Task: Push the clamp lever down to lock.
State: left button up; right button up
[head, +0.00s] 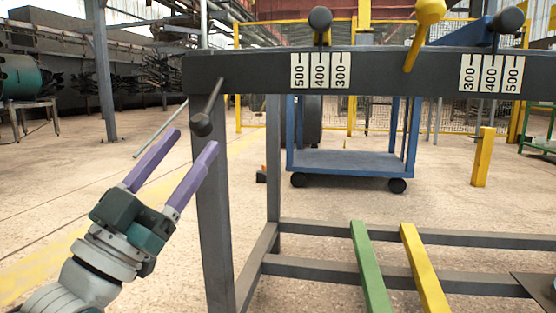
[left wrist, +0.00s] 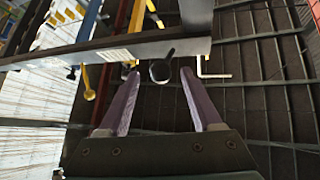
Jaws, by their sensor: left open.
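A dark lever with a round black knob (head: 201,125) hangs at the left end of the grey beam, tilted down and to the left; it looks like the clamp lever. The black knob (left wrist: 160,72) also shows in the left wrist view, between the tips of my fingers. My left gripper (head: 194,139) is open and empty, with two purple fingers pointing up towards the knob. The knob is close to the fingertips; I cannot tell whether they touch. My right gripper is not in view.
The grey beam (head: 250,72) carries number labels (head: 320,71) and other levers, including a yellow-knobbed one (head: 430,12) and a black-knobbed one (head: 320,18). A grey post (head: 213,210) stands right of my gripper. A blue cart (head: 350,160) is behind.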

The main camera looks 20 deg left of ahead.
pick_arm(q)
jog(key=v, duration=0.5)
jog(key=shift+s+f, duration=0.1)
jog(key=shift+s, duration=0.05)
jog(key=d+f+n+g+y, duration=0.2)
jog(key=d+f+g, duration=0.5)
jog(key=f+g, duration=0.45)
jog(key=s+d+f+g, duration=0.25)
jog(key=s+g, duration=0.25)
jog(key=s, duration=0.4)
jog(key=s+d+f+g, duration=0.1)
jog(key=s+f+g, duration=0.3)
jog(key=s, duration=0.5)
notch_tip(320, 180, up, 102)
jog(key=s+g+p, duration=0.1)
jog(key=p, duration=10)
jog(key=shift+s, duration=0.2)
